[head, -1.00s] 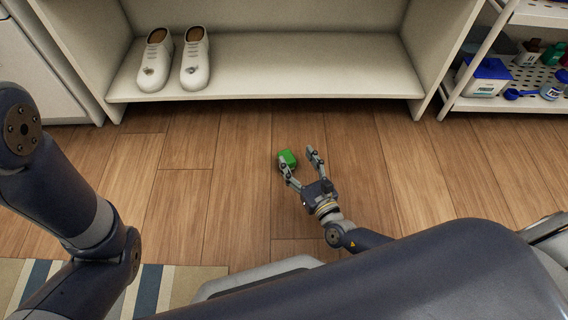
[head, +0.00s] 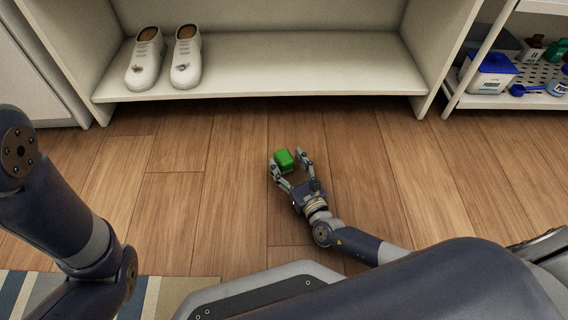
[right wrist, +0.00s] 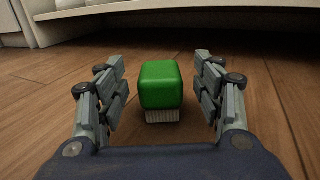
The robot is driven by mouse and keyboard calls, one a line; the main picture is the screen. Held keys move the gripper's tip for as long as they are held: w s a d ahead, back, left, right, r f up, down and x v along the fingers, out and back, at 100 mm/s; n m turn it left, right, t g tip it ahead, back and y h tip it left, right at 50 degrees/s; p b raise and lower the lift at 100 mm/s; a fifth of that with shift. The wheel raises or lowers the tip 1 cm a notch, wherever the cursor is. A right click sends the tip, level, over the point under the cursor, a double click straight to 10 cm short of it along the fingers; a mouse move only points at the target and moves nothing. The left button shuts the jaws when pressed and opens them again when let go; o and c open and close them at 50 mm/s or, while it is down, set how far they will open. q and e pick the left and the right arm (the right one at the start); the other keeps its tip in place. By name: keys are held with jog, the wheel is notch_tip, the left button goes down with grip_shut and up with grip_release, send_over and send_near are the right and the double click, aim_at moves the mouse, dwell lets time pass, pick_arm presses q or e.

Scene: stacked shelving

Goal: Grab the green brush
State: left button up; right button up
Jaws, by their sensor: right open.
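The green brush (head: 284,159) rests on the wooden floor, a small green block with pale bristles underneath. In the right wrist view the brush (right wrist: 161,86) is upright, bristles down, between the two fingers. My right gripper (head: 289,166) is open around it, with a visible gap on each side in the right wrist view (right wrist: 161,88). My left arm (head: 70,220) is at the left of the head view, but its gripper is out of view.
A low white shelf (head: 260,80) with a pair of white shoes (head: 166,58) stands beyond the brush. A rack (head: 508,101) with bottles and a blue-lidded box is at the right. A striped rug (head: 40,290) lies at lower left. The floor around the brush is clear.

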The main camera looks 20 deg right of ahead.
jog(key=shift+w+a+f+b, duration=0.1)
jog(key=shift+w+b, duration=0.1)
jog(key=shift+w, duration=0.45)
jog(key=shift+w+a+b, duration=0.1)
jog(key=shift+w+b, duration=0.05)
jog(key=shift+w, duration=0.5)
jog(key=c, duration=1.2)
jog(key=shift+o, duration=0.2)
